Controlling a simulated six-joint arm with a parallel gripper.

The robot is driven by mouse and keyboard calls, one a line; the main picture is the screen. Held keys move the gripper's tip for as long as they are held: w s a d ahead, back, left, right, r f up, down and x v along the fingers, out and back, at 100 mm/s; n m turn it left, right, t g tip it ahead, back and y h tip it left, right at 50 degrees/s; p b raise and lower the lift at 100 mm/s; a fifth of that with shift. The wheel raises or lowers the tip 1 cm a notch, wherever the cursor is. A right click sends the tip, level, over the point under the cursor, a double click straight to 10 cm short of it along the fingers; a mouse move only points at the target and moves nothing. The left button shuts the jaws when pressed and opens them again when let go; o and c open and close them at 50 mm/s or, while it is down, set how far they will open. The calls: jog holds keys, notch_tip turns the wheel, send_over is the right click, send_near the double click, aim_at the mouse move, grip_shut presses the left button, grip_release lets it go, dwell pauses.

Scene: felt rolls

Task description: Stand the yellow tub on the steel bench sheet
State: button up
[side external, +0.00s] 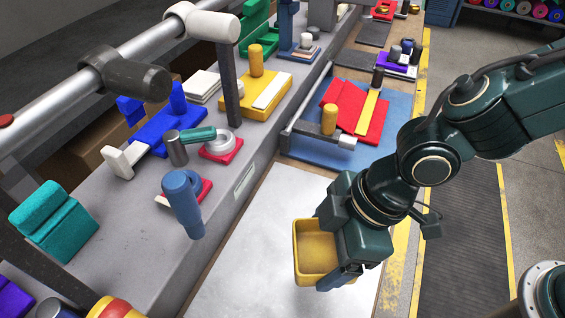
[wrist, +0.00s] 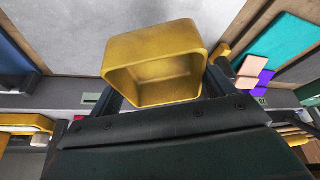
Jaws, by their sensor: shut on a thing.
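The yellow tub (side external: 313,246) is a small open box with rounded corners. My gripper (side external: 335,272) is shut on it. In the side external view the tub appears over the steel bench sheet (side external: 262,222); whether it touches the sheet I cannot tell. In the wrist view the tub (wrist: 150,60) sits between the two fingers of my gripper (wrist: 160,90), its open side turned toward the camera. The pale grey sheet (wrist: 60,30) shows behind it. Part of the tub's far side is hidden by my gripper in the side external view.
A blue mat (side external: 395,108) with red felt (side external: 372,125) lies beyond the sheet. A raised grey ledge (side external: 120,215) on the left carries felt rolls and blocks, including a blue cylinder (side external: 184,200). The sheet's left part is clear.

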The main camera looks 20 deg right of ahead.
aim_at(322, 256)
jog(key=shift+f, duration=1.45)
jog(key=shift+f, duration=2.95)
jog(key=shift+f, duration=0.5)
jog(key=o, duration=1.1)
jog(key=shift+r, duration=0.15)
jog(key=v, duration=1.3)
jog(key=shift+d+r, duration=0.2)
jog(key=shift+r, duration=0.05)
